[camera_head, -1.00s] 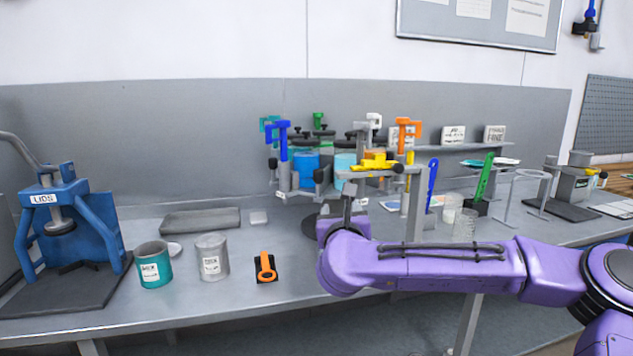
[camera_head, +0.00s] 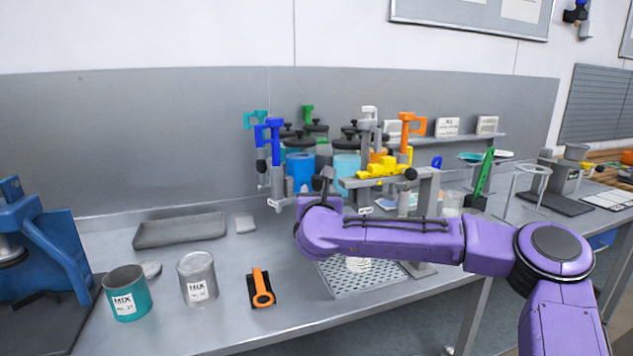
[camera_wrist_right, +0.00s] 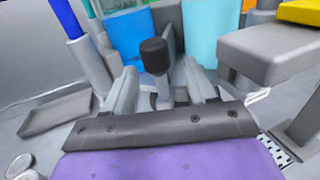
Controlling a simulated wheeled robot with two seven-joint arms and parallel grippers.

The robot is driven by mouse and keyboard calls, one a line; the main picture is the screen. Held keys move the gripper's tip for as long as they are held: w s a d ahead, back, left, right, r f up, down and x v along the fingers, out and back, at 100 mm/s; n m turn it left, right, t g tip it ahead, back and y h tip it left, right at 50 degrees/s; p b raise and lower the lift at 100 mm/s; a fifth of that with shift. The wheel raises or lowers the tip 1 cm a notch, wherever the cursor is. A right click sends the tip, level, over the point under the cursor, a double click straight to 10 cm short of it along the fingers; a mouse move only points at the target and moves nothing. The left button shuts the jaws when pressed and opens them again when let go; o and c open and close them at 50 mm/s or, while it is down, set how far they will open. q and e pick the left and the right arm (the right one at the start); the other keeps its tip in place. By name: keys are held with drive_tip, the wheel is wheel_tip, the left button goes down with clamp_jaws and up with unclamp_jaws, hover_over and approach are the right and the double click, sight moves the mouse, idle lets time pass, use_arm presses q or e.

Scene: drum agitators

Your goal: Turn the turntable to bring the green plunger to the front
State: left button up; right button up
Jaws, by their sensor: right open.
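The turntable carousel (camera_head: 277,192) stands mid-bench with blue and light-blue drums and coloured plungers around it; its base is mostly hidden. The green plunger (camera_head: 308,113) is at the back. The blue plunger (camera_head: 270,140) is front left, teal (camera_head: 256,119) behind it, white (camera_head: 370,120) and orange (camera_head: 411,130) to the right. My right gripper (camera_head: 325,185) is at the carousel's front, largely hidden behind my wrist. In the wrist view its fingers (camera_wrist_right: 160,85) are open, with a black-capped grey knob (camera_wrist_right: 155,57) between them; contact cannot be told. My left gripper is out of view.
A grey stand with a yellow part (camera_head: 380,170) rises close right of my gripper, above a perforated tray (camera_head: 340,279). A blue press (camera_head: 45,240) is far left.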

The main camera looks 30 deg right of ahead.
drive_tip(key=x, duration=0.3)
drive_tip(key=shift+w+f+p, duration=0.1)
drive_tip(key=shift+w+p, duration=0.2)
drive_tip(key=shift+s, duration=0.1)
drive_tip(key=shift+c, duration=0.4)
clamp_jaws()
